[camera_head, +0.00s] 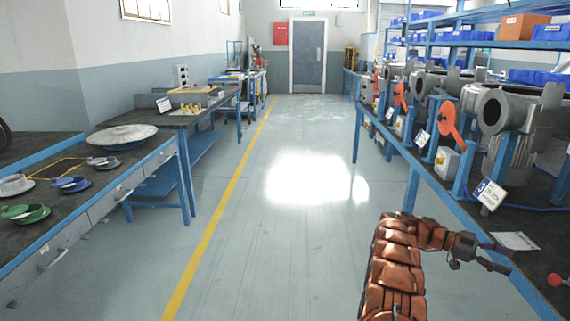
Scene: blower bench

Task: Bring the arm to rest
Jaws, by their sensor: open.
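My arm, in copper-brown segments, rises at the lower right of the head view and bends to the right. My gripper (501,258) is at its end, with its dark fingers spread apart and nothing between them. It is over or beside the front edge of the right bench (425,175), near a white sheet (514,241); its exact height above the bench cannot be told.
Several grey blowers (494,110) with orange levers (449,128) line the right bench. A red knob (554,279) is near my gripper. The left bench (105,204) carries coloured saucer-like parts and a round metal plate (122,137). The aisle floor (270,230) is clear.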

